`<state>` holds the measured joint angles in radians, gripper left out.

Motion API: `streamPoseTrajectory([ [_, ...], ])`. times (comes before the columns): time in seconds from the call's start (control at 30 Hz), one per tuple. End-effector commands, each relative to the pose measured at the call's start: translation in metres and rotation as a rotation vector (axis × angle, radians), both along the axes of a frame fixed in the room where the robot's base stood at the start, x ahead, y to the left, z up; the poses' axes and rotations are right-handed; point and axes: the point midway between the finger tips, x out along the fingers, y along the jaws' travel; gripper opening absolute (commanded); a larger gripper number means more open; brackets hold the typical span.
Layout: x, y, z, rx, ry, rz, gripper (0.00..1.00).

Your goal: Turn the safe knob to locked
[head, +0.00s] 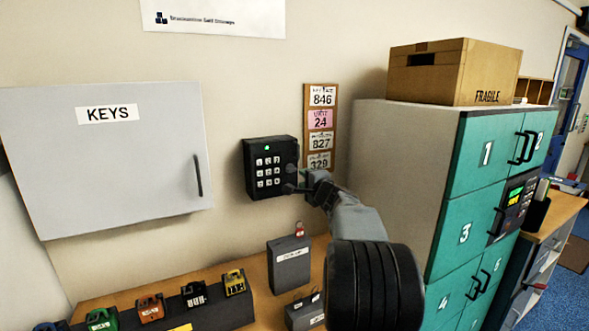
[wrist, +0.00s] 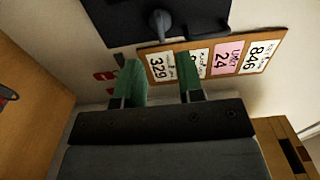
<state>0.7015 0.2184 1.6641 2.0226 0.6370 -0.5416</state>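The safe is a small black wall box with a keypad (head: 269,168) and a small green light, mounted on the wall in the middle of the head view. In the wrist view it is the dark panel (wrist: 115,22) at the top, with a grey knob (wrist: 161,24) on it. My gripper (head: 291,178) is at the right side of the box in the head view. In the wrist view its two green fingers (wrist: 160,75) are apart with nothing between them, and the knob lies just beyond their tips. I cannot read the knob's setting.
A board with number cards (head: 320,125) hangs right of the safe, close to my gripper. A grey key cabinet (head: 110,165) hangs on the left. Teal lockers (head: 465,220) stand on the right. Several padlocks and a grey box (head: 289,264) stand on the shelf below.

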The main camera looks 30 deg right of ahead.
Motion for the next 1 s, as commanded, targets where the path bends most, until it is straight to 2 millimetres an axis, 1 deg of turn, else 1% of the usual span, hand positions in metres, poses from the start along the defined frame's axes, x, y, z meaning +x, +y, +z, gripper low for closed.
streamPoseTrajectory([
  [0.03,0.011,-0.002,0.004,0.002,0.002,0.001,0.35],
  [0.2,0.04,-0.005,0.003,0.001,0.002,0.002,0.35],
  [0.4,0.064,-0.009,0.002,0.0,0.001,0.001,0.35],
  [0.6,0.075,-0.01,0.001,0.0,0.001,0.001,0.35],
  [0.93,0.077,-0.01,0.0,0.0,0.001,0.001,0.35],
  [1.0,0.077,-0.01,0.0,0.0,0.001,0.001,0.28],
])
